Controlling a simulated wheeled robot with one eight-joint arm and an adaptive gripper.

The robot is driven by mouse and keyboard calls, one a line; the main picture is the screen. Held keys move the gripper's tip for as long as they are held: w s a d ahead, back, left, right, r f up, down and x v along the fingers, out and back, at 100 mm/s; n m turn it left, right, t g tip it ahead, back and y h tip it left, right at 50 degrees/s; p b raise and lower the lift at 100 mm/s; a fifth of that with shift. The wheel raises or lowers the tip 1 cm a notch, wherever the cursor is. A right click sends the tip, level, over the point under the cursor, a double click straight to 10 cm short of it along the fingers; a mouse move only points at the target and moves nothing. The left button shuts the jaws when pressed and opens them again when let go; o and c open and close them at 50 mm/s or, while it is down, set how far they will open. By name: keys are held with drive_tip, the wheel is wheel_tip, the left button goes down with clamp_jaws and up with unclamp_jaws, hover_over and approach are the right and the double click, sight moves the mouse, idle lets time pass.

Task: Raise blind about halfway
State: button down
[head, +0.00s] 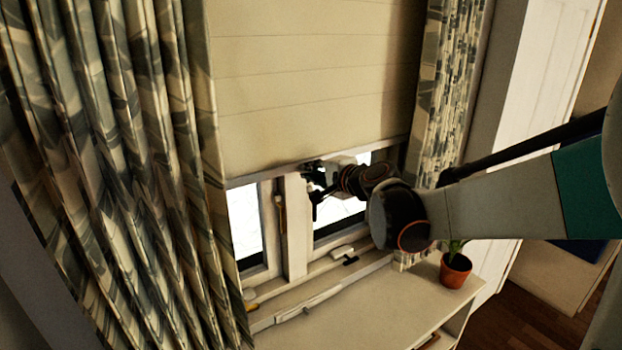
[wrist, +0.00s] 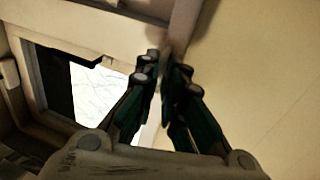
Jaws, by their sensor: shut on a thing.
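The cream blind (head: 310,85) hangs in front of the window between two curtains, covering its upper part. Its bottom bar (head: 255,175) runs across the window, and bright panes show below it. My gripper (head: 312,176) is at the bar, near the middle of the window. In the wrist view, my gripper (wrist: 165,75) is shut on the bar (wrist: 183,28), with the blind (wrist: 255,80) to the right. The exact contact is partly hidden by the fingers.
Patterned curtains hang at the left (head: 120,160) and right (head: 445,80). A potted plant (head: 455,272) stands on the white surface (head: 370,310) below the window. Window handles and stays sit on the frame (head: 294,235) beneath the blind.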

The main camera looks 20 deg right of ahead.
drive_tip(key=shift+r, duration=0.85)
drive_tip(key=c, duration=1.8)
unclamp_jaws()
approach(303, 125)
drive_tip(key=x, duration=0.5)
drive_tip(key=shift+s+p, duration=0.1)
drive_tip(key=shift+p, duration=0.25)
